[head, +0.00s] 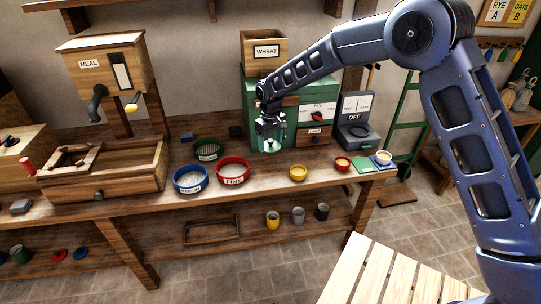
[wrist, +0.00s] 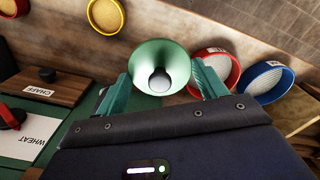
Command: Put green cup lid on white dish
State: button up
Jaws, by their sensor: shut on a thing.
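My gripper (head: 270,132) is above the back of the long bench, in front of the green mill housing. It is shut on the green cup lid (head: 272,147). In the wrist view my gripper (wrist: 161,76) has its teal fingers on either side of the lid (wrist: 147,52), a pale green flared round with a grey round part at its centre. A small pale dish (head: 383,157) sits on a blue-and-white card near the bench's right end, well right of my gripper. I cannot tell for sure that it is the white dish.
Blue (head: 190,179), red (head: 233,169) and green (head: 208,149) sieves stand left of my gripper. A yellow bowl (head: 298,173) and a red bowl (head: 342,163) stand on the bench toward the right. A dark scale (head: 357,134) is behind them. Bench space between the bowls is clear.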

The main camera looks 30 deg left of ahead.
aim_at(271, 140)
notch_tip(271, 140, up, 4)
jog(key=shift+r, duration=0.15)
jog(key=shift+w+d+r, duration=0.15)
jog(key=shift+w+d, duration=0.1)
jog(key=shift+w, duration=0.2)
jog(key=w+d+r, duration=0.2)
jog(key=w+d, duration=0.6)
jog(key=w, duration=0.3)
jog(key=w+d+r, duration=0.1)
jog(key=w+d, duration=0.7)
jog(key=w, duration=0.3)
jog(key=w+d+r, duration=0.1)
jog(key=w+d, duration=0.6)
jog(key=d, duration=0.4)
jog(key=w+d+r, duration=0.1)
jog(key=w+d, duration=0.6)
jog(key=d, duration=0.3)
jog(key=shift+m, duration=0.3)
jog(key=f, duration=1.9)
jog(key=shift+w+d+f, duration=0.1)
jog(key=shift+w+f, duration=0.1)
jog(key=shift+f, duration=0.2)
jog(key=shift+f, duration=0.6)
jog(key=o, duration=1)
